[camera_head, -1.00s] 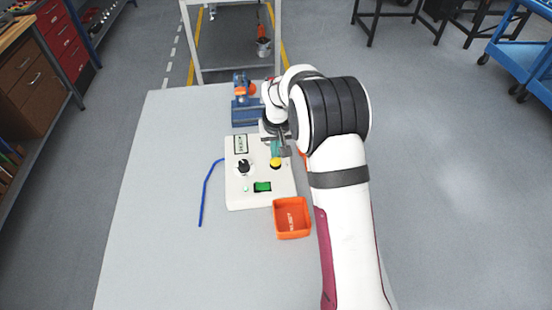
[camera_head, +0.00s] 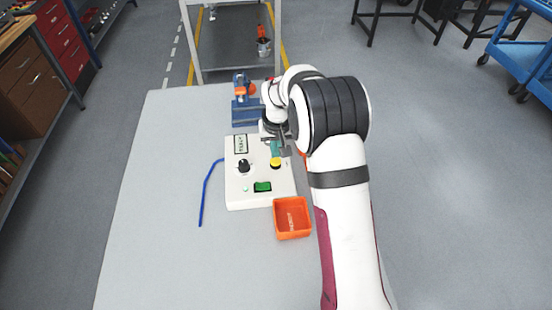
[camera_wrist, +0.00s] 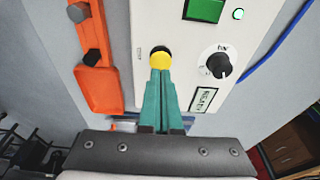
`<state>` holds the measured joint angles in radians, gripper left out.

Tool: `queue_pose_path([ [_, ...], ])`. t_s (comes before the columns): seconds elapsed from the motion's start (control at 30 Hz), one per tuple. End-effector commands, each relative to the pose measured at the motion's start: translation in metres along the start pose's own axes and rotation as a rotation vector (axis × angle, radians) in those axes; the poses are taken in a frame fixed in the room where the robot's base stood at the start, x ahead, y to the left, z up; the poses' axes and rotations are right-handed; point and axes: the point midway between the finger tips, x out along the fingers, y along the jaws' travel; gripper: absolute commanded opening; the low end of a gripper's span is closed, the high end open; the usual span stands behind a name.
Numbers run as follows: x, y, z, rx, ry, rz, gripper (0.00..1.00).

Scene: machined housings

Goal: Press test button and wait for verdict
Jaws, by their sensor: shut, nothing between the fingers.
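A pale control panel (camera_head: 234,190) lies on the table with a yellow button (camera_head: 276,163), a black knob (camera_head: 243,166), a green display (camera_head: 262,187), a small green lamp (camera_head: 245,189) and a label window (camera_head: 240,144). My gripper (camera_wrist: 160,73) is shut, its teal fingers together and empty. In the wrist view, the fingertips line up with the yellow button (camera_wrist: 160,60) and overlap its lower edge. I cannot tell whether they touch it. The label window (camera_wrist: 204,98) shows dark lettering too small to read surely.
An orange bin (camera_head: 291,218) stands at the panel's near right corner. A blue fixture (camera_head: 244,112) is behind the panel. A blue cable (camera_head: 205,190) lies to its left. An orange holder (camera_wrist: 97,88) shows beside the panel in the wrist view. The table's left side is clear.

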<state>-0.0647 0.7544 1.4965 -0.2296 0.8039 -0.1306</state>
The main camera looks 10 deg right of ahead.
Motion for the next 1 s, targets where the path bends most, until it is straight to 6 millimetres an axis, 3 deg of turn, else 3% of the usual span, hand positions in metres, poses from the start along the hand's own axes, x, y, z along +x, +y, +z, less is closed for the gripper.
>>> queue_pose_path([
  [0.33,0.001,0.000,0.000,0.000,0.000,0.000,0.00],
  [1.0,0.021,0.000,0.004,0.000,0.000,0.000,0.00],
])
